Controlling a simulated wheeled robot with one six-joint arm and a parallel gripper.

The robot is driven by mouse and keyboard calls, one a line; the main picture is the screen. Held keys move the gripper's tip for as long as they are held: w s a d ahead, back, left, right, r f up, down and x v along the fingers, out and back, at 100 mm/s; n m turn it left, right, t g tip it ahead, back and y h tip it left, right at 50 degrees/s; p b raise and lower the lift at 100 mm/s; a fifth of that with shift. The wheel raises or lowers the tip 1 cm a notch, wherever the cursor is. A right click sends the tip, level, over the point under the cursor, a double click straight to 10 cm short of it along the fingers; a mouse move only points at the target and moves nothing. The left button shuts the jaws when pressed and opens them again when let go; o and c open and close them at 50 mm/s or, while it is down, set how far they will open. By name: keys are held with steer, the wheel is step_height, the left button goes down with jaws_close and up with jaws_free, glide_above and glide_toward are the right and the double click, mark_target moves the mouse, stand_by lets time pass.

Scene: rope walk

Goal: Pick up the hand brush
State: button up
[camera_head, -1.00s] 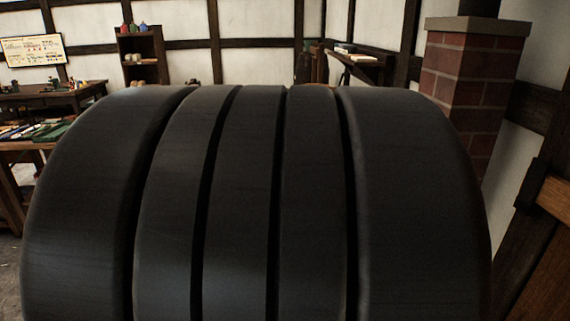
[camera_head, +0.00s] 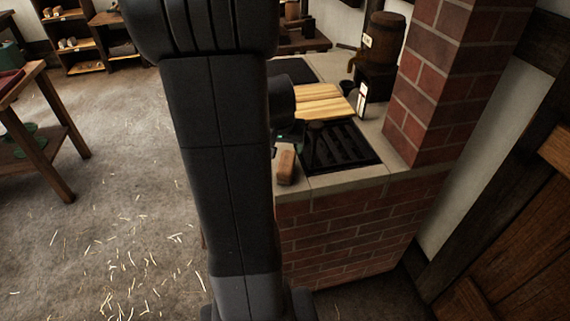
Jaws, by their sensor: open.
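A small brown, block-like thing (camera_head: 286,163) lies at the near left corner of the brick hearth's top, beside a black grate. It may be the hand brush, but I see no clear bristles. My dark arm stands upright across the middle of the view and hides what is directly behind it. The fingers of my gripper do not show; they may be behind the arm.
The brick hearth (camera_head: 345,235) has a pale stone rim, a black slotted grate (camera_head: 340,147) and a striped wooden board (camera_head: 310,102). A brick pillar (camera_head: 440,80) rises at its right. A wooden table (camera_head: 40,95) stands left. The floor between is open, with scattered straw.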

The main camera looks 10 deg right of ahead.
mark_target(287, 161)
steer(key=x, duration=0.4)
steer(key=shift+w+f, duration=0.1)
steer(key=shift+f, duration=0.2)
steer(key=shift+d+f, duration=0.2)
steer(key=shift+f, duration=0.3)
steer(key=shift+x, duration=2.15)
steer(key=shift+f+b, duration=0.25)
steer(key=shift+b, duration=0.2)
steer(key=c, duration=1.2)
steer(key=shift+r+p, duration=0.45)
steer(key=shift+p, duration=0.1)
step_height(287, 161, up, 10)
steer(key=shift+f+p, duration=0.15)
steer(key=shift+p, duration=0.15)
